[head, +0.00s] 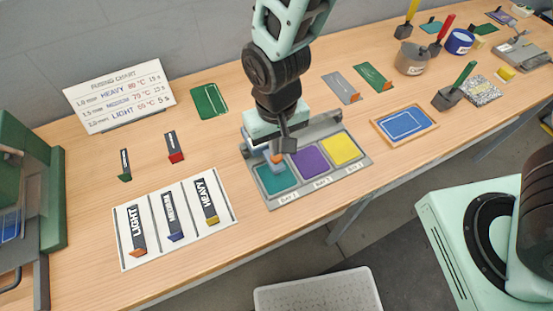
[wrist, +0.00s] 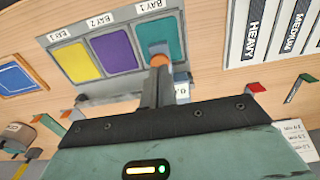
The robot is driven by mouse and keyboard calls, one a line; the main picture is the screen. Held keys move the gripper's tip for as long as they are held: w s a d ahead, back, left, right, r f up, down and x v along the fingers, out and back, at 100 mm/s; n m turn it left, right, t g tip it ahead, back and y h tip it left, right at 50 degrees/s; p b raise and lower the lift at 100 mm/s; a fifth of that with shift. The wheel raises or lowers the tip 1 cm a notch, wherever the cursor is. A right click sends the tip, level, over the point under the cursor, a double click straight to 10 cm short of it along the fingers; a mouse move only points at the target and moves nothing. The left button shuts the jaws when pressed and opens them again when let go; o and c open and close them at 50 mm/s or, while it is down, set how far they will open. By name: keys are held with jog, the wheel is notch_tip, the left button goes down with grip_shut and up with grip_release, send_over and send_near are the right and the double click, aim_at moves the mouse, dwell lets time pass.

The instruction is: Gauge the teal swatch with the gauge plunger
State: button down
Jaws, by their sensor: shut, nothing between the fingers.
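The teal swatch (head: 277,179) lies in the left bay of a grey tray, labelled BAY 1; it also shows in the wrist view (wrist: 174,32). The gauge plunger, with an orange part (wrist: 159,60) and a grey-blue foot, stands over the swatch; its orange part shows in the head view (head: 277,158). I cannot tell whether the foot touches the swatch. My gripper (head: 281,148) is shut and empty, pointing down at the plunger. In the wrist view its fingers (wrist: 158,82) overlap the orange part; contact is unclear. A white readout (wrist: 181,86) is partly hidden behind the fingers.
Purple (head: 312,161) and yellow (head: 342,149) swatches fill the other bays. A white card (head: 228,212) with LIGHT, MEDIUM and HEAVY tags lies left. A fusing chart (head: 119,92) stands behind. A blue swatch in a wooden frame (head: 434,128) lies right.

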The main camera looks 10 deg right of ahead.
jog(key=shift+f+b, duration=1)
jog(key=shift+f, duration=0.5)
dwell(0.6)
notch_tip(320, 180, up, 7)
jog(key=p, duration=0.6)
jog(key=shift+r, duration=0.1)
dwell(0.5)
jog(key=shift+s, duration=0.1)
jog(key=s+d+r+n+b, duration=0.4)
jog(key=s+d+b, duration=0.4)
jog(key=s+b, duration=0.2)
jog(key=shift+s+r+n+y, duration=0.3)
jog(key=shift+s+r, duration=0.25)
jog(key=shift+r, duration=0.3)
